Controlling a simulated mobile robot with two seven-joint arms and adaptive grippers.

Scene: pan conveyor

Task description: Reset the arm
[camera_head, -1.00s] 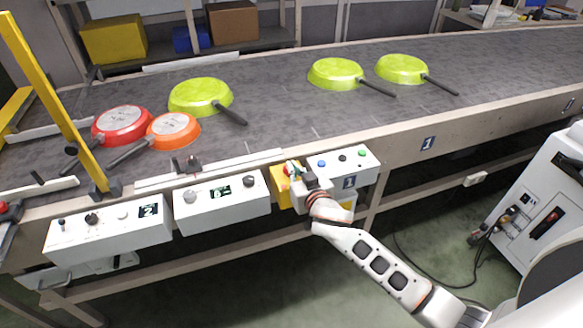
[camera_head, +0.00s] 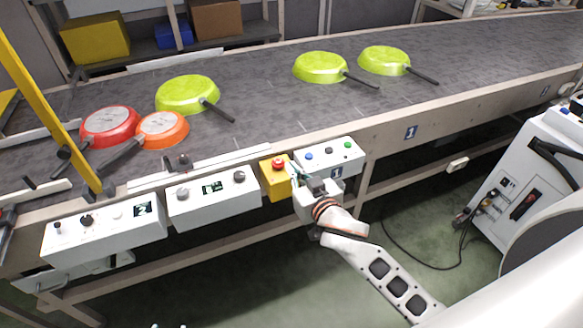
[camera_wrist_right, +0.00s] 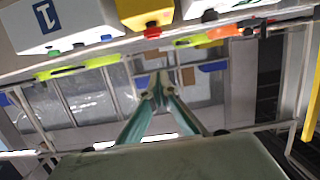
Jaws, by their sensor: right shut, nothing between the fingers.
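My right gripper (camera_head: 297,172) is shut and empty. In the head view its fingertips are just right of the yellow box (camera_head: 270,182) with the red button (camera_head: 278,163), in front of the white control panel (camera_head: 330,157); I cannot tell whether they touch anything. My right arm reaches up from the lower right. In the right wrist view the shut fingers (camera_wrist_right: 158,88) converge at the middle, and the red button (camera_wrist_right: 152,30) and yellow box (camera_wrist_right: 146,10) are at the top. My left gripper cannot be made out.
The conveyor (camera_head: 260,110) carries several lime green pans (camera_head: 187,93), a red pan (camera_head: 110,126) and an orange pan (camera_head: 162,129). Two more control boxes (camera_head: 212,200) (camera_head: 100,232) line its front edge. A white machine (camera_head: 530,170) stands right. The green floor between is mostly open.

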